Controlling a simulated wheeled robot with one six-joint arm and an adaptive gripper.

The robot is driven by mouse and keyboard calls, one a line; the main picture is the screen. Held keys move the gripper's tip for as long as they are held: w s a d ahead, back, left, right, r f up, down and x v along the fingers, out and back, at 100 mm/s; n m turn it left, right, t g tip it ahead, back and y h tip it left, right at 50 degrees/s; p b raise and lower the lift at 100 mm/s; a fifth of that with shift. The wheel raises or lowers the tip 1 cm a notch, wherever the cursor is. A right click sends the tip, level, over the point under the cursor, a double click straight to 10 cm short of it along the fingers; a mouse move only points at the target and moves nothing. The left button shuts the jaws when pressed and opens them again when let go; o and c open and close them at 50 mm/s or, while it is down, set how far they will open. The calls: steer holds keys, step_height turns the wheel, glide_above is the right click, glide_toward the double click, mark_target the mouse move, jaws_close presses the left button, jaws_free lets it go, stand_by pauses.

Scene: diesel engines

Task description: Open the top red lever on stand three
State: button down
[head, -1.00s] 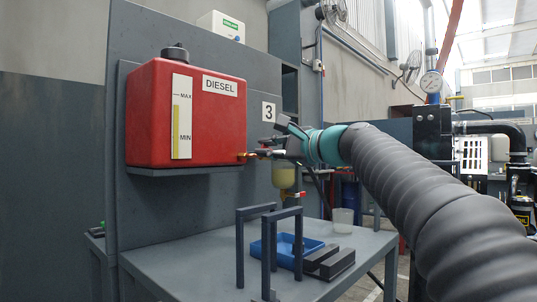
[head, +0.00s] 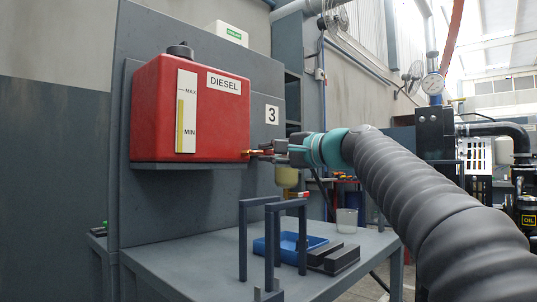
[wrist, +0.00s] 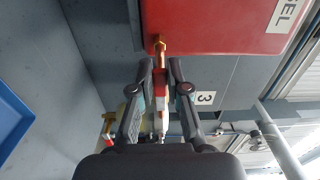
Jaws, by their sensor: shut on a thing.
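The red diesel tank (head: 165,115) sits on a shelf on stand three, with the number plate (head: 272,114) at its right. A brass outlet fitting (head: 250,153) comes out of the tank's lower right; it also shows in the wrist view (wrist: 159,47). My gripper (head: 268,152) is at this fitting, its fingers shut around the top valve. In the wrist view, my fingertips (wrist: 160,66) flank the brass line, and a bit of red shows between the fingers. A lower red lever (head: 296,194) shows below.
A yellowish filter bowl (head: 286,177) hangs under the gripper. The grey table (head: 190,270) below carries upright grey frames (head: 242,240), a blue tray (head: 262,246), dark blocks (head: 335,260) and a clear cup (head: 347,220).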

steer(key=shift+f, duration=0.1)
steer(key=c, duration=1.1)
jaws_free()
steer(key=shift+c, duration=0.2)
steer(key=shift+d, duration=0.1)
steer(key=v, duration=1.2)
